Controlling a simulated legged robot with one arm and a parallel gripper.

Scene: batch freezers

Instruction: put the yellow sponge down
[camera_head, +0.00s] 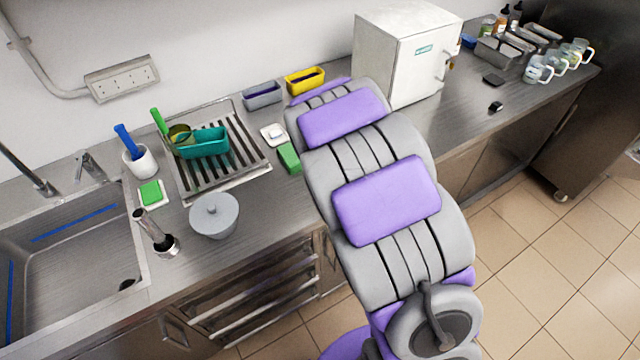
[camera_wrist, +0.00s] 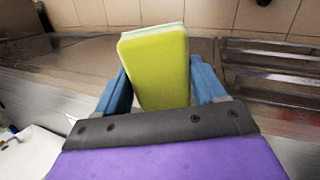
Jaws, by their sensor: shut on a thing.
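The yellow sponge (camera_wrist: 158,68) is a yellow-green block with a paler layer along its top edge in the wrist view. My gripper (camera_wrist: 160,88) is shut on it, with a blue finger on each side. The sponge sticks out past the fingers, and its lower end is hidden by the dark gripper plate. In the head view my purple and grey arm reaches over the counter and hides the gripper and the held sponge.
A sink (camera_head: 80,270) lies left.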

